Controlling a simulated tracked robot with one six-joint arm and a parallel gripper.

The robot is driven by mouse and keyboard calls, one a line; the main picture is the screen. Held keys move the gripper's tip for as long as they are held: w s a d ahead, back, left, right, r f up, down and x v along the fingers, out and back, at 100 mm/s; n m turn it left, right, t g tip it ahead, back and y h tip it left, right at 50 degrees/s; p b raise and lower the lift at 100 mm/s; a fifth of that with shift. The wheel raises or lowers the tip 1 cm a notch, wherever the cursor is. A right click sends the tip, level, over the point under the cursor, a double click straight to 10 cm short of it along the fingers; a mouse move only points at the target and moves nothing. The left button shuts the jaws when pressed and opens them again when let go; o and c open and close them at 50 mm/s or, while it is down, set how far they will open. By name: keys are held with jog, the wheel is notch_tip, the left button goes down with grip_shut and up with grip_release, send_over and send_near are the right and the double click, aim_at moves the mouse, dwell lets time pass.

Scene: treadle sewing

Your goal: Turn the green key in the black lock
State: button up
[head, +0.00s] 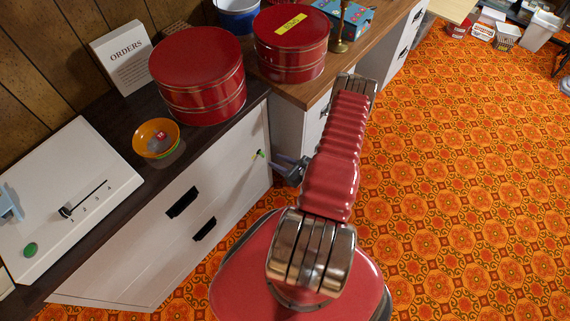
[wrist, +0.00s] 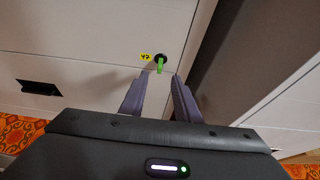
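The green key (wrist: 160,66) sits in the round black lock (wrist: 158,57) on the white cabinet front. A small yellow tag (wrist: 145,57) marked with a number is just left of the lock. In the head view the key (head: 259,153) is a small green spot near the cabinet's right edge. My gripper (wrist: 159,76) is open, its two purple-grey fingers pointing at the lock with the key in line with the gap between them. Whether the fingertips reach beside the key is hard to tell. In the head view my gripper (head: 276,163) is just right of the key.
The white cabinet (head: 150,240) has dark handles (head: 182,203). On its dark top stand an orange bowl (head: 157,138), a red round tin (head: 198,75) and a white panel with a slider (head: 60,200). A second desk (head: 330,75) stands behind. The patterned floor is open to the right.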

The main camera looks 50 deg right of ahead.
aim_at(264, 155)
jog(key=shift+x, duration=3.5)
grip_shut()
